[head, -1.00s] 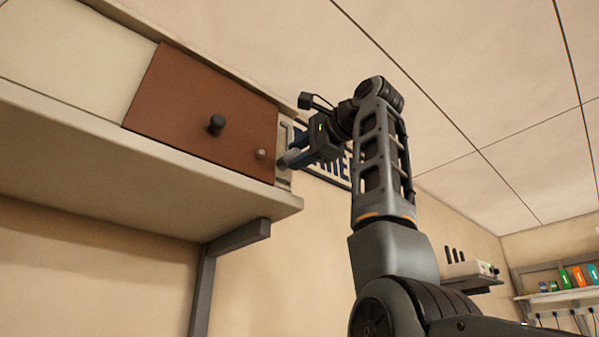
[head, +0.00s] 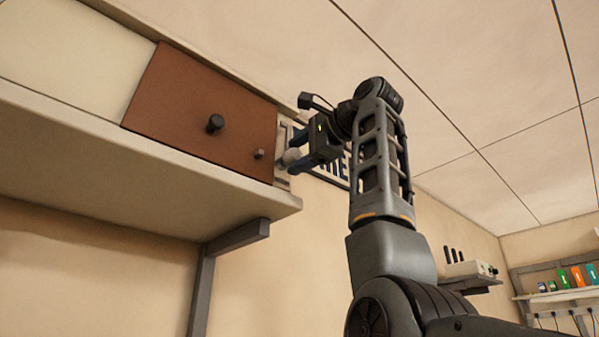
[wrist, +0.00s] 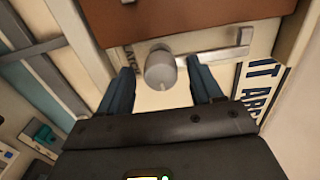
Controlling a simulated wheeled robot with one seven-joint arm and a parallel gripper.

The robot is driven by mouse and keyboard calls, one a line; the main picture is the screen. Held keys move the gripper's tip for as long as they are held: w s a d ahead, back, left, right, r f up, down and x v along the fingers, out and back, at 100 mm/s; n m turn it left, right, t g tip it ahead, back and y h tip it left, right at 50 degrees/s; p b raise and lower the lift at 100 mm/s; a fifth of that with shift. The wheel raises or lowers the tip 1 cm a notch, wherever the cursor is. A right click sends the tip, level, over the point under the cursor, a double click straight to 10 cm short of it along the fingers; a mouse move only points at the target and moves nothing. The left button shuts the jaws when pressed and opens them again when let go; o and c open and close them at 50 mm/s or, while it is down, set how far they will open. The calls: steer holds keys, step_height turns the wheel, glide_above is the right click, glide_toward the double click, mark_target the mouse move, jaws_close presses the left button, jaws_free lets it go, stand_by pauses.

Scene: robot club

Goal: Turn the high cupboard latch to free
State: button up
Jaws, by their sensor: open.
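The high cupboard has a brown door (head: 190,105) with a dark round knob (head: 215,123). The latch, a grey round knob (head: 291,157), is beside the door's right edge. In the wrist view the latch knob (wrist: 160,70) sits on a pale plate below the brown door (wrist: 180,18). A silver bar (wrist: 212,52) extends from beside it to the right, with an upturned end. My gripper (head: 305,150) is at the latch. In the wrist view my gripper (wrist: 163,85) is open, with blue fingers on either side of the knob and visible gaps. Printed lettering beside the knob is partly hidden.
A pale shelf (head: 120,150) runs under the cupboard on a grey bracket (head: 235,236). A lettered wall sign (head: 335,172) is behind my gripper. A small shelf (head: 470,282) and another shelf with coloured items (head: 560,294) are at the right. A small dark fitting (head: 258,154) is on the door's corner.

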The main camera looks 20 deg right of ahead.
steer(key=b+v, duration=0.2)
steer(key=v, duration=0.5)
steer(key=shift+s, duration=0.35)
steer(key=shift+d, duration=0.1)
